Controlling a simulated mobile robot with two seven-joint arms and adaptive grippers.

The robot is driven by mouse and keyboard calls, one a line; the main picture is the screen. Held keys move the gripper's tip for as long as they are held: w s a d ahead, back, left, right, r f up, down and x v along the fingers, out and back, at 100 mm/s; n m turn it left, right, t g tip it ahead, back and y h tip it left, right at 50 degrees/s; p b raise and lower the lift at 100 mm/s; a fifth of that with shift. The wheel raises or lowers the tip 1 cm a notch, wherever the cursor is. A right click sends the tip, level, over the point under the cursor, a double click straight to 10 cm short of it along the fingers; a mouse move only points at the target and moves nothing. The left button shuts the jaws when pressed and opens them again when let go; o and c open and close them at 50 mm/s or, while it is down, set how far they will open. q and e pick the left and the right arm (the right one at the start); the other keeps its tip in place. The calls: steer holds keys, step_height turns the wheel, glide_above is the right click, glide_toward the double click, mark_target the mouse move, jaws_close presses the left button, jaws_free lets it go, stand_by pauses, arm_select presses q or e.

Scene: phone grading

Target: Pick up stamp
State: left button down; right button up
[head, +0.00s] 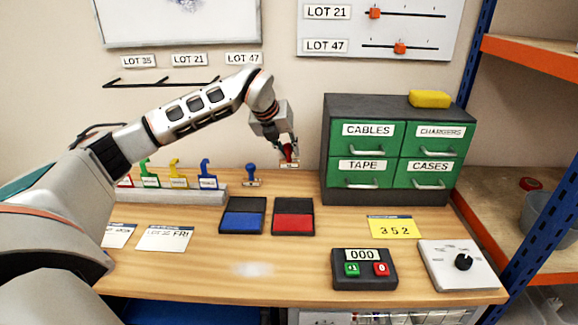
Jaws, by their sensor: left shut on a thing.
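My left gripper (287,146) reaches over the back of the table, pointing down. It is shut on a red stamp (289,155), which is upright. I cannot tell whether the stamp's base touches the table or hangs just above it. A blue stamp (251,174) stands upright on the table to the left of the red one. A blue ink pad (243,221) and a red ink pad (293,223) lie open in front of the stamps. My right gripper is not in view.
A drawer cabinet (338,188) with green drawers stands right of the gripper, a yellow block (429,99) on top. A rack (170,197) with coloured hooks is at left. A counter box (364,283), yellow note (394,228) and dial box (451,278) lie front right. The front middle is clear.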

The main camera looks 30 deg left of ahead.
arm_select(q)
steer(key=s+a+b, duration=0.2)
steer(key=s+b, duration=0.1)
steer(key=s, duration=1.6)
steer(key=shift+a+f+b, duration=0.2)
steer(key=shift+a+b, duration=0.1)
steer(key=shift+b, duration=0.05)
steer(key=c, duration=2.5)
jaws_free()
steer(key=shift+c, duration=1.6)
steer(key=shift+o, duration=0.6)
